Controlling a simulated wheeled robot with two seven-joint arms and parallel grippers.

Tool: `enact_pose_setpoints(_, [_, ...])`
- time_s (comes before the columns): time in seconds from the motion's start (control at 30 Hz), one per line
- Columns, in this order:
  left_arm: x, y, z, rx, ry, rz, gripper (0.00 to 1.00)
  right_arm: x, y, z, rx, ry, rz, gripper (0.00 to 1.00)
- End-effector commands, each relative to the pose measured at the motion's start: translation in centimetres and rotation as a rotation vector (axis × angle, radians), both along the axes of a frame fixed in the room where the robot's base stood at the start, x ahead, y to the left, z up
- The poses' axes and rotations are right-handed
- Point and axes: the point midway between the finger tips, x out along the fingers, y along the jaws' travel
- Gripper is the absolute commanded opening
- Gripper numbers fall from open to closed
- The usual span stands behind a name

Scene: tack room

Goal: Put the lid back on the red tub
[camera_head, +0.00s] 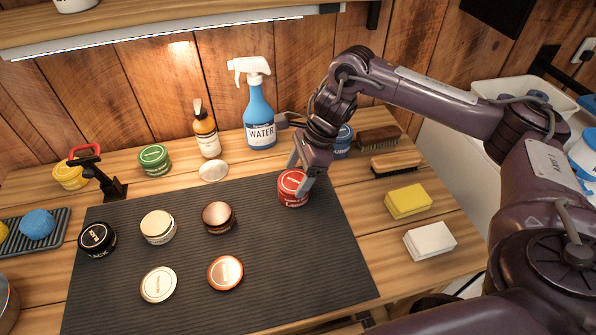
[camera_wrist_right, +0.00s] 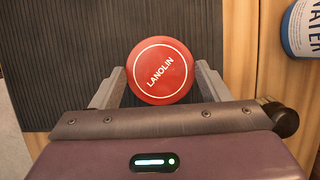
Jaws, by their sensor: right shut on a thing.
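The red tub (camera_head: 294,201) stands upright at the right back of the dark ribbed mat (camera_head: 290,260). The round red lid (camera_head: 290,180) is over its top, looking level; I cannot tell whether it is fully seated. My right gripper (camera_head: 304,176) reaches down over the tub with its fingers on either side of the lid. In the right wrist view, the lid (camera_wrist_right: 160,70), marked LANOLIN, lies between the two fingers and hides the tub beneath. The right gripper is shut on it. My left gripper is not in view.
On the mat are a black tin (camera_head: 97,238), a cream tub (camera_head: 158,227), a brown tub (camera_head: 218,217) and two loose discs, cream (camera_head: 158,285) and copper (camera_head: 225,273). A blue spray bottle (camera_head: 260,115) stands behind. Brushes (camera_head: 378,138) and sponges (camera_head: 408,201) lie right.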

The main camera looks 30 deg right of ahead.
Motion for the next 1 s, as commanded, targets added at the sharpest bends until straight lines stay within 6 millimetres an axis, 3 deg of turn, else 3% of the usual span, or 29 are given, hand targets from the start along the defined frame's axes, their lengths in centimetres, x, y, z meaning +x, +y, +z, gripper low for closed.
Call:
enact_pose_setpoints(0.07, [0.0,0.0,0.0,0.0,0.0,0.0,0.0,0.0,0.0,0.0,0.0,0.0,0.0,0.48])
enact_pose_setpoints(0.1, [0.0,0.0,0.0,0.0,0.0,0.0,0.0,0.0,0.0,0.0,0.0,0.0,0.0,0.74])
enact_pose_setpoints(0.27, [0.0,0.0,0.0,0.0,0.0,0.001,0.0,0.0,0.0,0.0,0.0,0.0,0.0,0.95])
enact_pose_setpoints(0.63, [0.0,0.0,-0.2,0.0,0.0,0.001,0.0,0.0,-0.3,0.8,0.0,-0.004,-0.001,0.95])
enact_pose_setpoints(0.77, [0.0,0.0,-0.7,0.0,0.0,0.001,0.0,-0.2,-1.1,2.6,0.0,-0.005,-0.001,0.95])
enact_pose_setpoints(1.0, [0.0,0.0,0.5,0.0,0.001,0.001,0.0,-0.5,-2.5,6.5,-0.002,-0.003,-0.002,0.95])
